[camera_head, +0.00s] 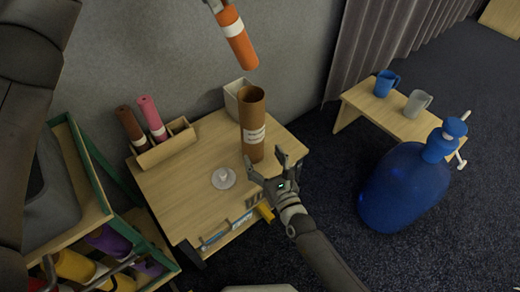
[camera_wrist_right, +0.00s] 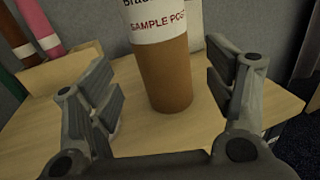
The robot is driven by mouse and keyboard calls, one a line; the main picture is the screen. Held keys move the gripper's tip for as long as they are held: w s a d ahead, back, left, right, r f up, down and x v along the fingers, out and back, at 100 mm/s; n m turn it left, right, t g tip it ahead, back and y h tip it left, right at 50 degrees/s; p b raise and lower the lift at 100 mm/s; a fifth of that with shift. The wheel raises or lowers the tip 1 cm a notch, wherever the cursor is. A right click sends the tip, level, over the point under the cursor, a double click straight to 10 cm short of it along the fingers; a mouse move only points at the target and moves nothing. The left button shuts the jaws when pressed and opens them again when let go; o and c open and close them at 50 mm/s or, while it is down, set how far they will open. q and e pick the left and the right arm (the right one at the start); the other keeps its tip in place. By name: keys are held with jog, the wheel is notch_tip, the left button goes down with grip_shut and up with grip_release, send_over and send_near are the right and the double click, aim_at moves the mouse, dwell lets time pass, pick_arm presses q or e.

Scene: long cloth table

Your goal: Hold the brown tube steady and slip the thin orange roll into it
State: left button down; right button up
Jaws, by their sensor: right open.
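The brown tube (camera_head: 252,122) stands upright on the small wooden table, its open mouth up; its white label reads "SAMPLE POST" in the right wrist view (camera_wrist_right: 168,75). My right gripper (camera_head: 272,166) is open just in front of the tube's lower part. In the right wrist view its fingers (camera_wrist_right: 172,95) are spread, with the tube beyond and between them, apart from both. The thin orange roll (camera_head: 238,46) with a white band hangs tilted in the air above the tube's mouth. My left gripper (camera_head: 215,4) is shut on its upper end, mostly cut off by the top edge.
The wooden table (camera_head: 195,195) also bears a holder (camera_head: 165,146) with brown and pink rolls, a white box (camera_head: 232,97) behind the tube and a small clear round object (camera_head: 223,178). A low bench (camera_head: 395,118) with mugs and a big blue bottle (camera_head: 400,190) stand right.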

jog(key=x, duration=1.1)
jog(key=shift+w+a, duration=0.1)
jog(key=shift+w, duration=0.2)
jog(key=shift+c, duration=0.2)
jog(key=c, duration=0.9)
pick_arm(q)
notch_tip(320, 180, down, 12)
jog(key=shift+r, duration=0.15)
pick_arm(e)
jog(key=shift+c, duration=0.7)
pick_arm(q)
jog(key=c, duration=0.9)
grip_release()
jog(key=shift+r, duration=0.15)
jog(key=v, duration=1.2)
